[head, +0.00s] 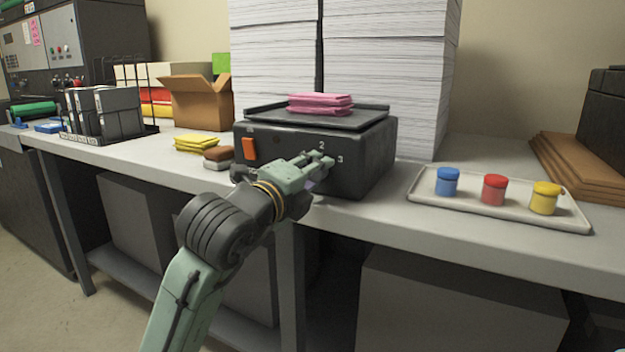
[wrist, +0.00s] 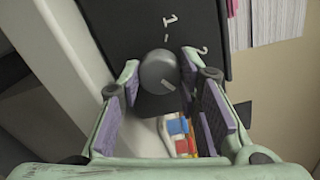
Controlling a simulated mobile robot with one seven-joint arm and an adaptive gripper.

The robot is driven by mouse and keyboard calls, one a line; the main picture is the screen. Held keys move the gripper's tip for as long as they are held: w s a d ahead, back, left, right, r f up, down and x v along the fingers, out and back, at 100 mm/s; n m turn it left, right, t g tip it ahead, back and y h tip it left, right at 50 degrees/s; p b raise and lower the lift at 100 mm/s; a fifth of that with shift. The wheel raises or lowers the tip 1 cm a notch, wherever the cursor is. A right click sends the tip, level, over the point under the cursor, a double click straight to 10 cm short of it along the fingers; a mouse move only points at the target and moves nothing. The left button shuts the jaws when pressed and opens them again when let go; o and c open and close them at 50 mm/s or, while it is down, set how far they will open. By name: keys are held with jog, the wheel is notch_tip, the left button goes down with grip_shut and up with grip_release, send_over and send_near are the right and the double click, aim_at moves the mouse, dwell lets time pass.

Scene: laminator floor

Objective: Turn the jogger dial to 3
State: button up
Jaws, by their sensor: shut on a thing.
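The jogger (head: 372,155) is a dark box on the bench with a flat tray on top. Its front carries an orange switch (head: 249,148) and the numerals 2 (head: 321,145) and 3 (head: 340,160). The round grey jogger dial (wrist: 157,70) shows in the wrist view between my fingers; in the head view my gripper (head: 322,160) hides it. My gripper (wrist: 168,92) is shut on the dial. The dial's pale pointer line aims down and right, away from the numerals 1 (wrist: 170,20) and 2 (wrist: 203,50). The 3 is hidden in the wrist view.
Pink sheets (head: 320,103) lie on the jogger's tray. Tall paper stacks (head: 392,75) stand behind. A tray (head: 422,192) with blue, red and yellow pots is at right. A brush (head: 218,156) and yellow pads (head: 196,143) lie left of the jogger.

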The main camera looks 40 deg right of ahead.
jog(key=shift+s+m, duration=0.1)
jog(key=shift+m, duration=0.3)
jog(key=o, duration=1.1)
jog(key=shift+o, duration=0.2)
jog(key=shift+a, duration=0.1)
jog(key=v, duration=1.1)
jog(key=shift+s+a, duration=0.2)
jog(key=shift+a, duration=0.15)
